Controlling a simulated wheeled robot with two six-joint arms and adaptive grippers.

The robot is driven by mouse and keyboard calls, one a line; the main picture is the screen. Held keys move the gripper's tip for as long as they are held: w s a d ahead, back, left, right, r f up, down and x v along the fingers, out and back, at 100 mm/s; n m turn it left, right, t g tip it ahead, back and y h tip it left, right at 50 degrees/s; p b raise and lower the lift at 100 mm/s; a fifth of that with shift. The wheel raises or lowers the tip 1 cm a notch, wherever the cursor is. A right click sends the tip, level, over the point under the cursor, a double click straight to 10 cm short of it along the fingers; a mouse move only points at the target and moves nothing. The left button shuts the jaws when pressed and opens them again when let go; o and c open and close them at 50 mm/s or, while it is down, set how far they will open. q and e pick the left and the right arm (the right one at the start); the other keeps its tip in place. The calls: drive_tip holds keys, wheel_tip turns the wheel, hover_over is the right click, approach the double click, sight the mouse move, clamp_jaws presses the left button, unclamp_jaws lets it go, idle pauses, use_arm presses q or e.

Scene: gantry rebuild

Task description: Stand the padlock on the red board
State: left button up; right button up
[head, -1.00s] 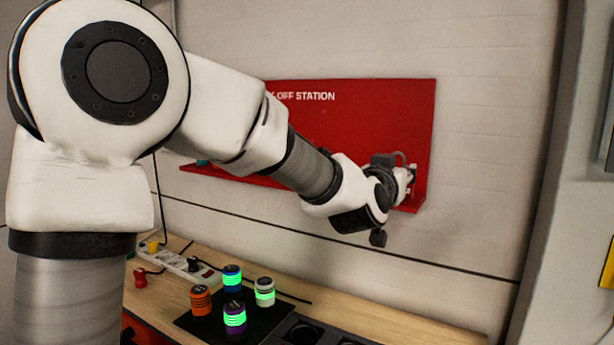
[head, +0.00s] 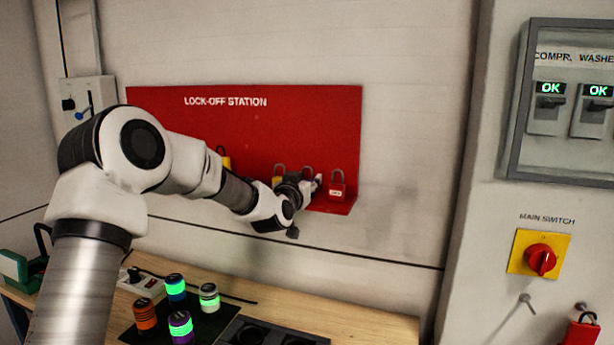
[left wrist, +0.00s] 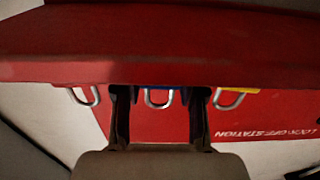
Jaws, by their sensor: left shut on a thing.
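The red board (head: 250,130), lettered "LOCK-OFF STATION", is on the wall with a narrow ledge along its bottom. My left gripper (head: 309,187) is at the ledge's right part. In the left wrist view its two fingers (left wrist: 159,112) are shut on a padlock (left wrist: 158,98) with a grey shackle and a strip of blue body, mostly hidden behind the ledge edge. I cannot tell whether the padlock touches the ledge. In the head view its shackle (head: 308,170) shows upright above the gripper. My right gripper is not in view.
A red padlock (head: 337,190) stands on the ledge right of my gripper, a yellow one (head: 277,182) left of it. Another yellow item (head: 226,162) is farther left. Below, the workbench (head: 350,325) holds several banded cylinders. A grey cabinet with a main switch (head: 540,260) stands right.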

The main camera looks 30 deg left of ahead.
use_arm(q)
drive_tip(key=shift+s+d+f, duration=0.1)
drive_tip(key=shift+d, duration=0.05)
drive_tip(key=o, duration=1)
drive_tip(key=shift+o, duration=1)
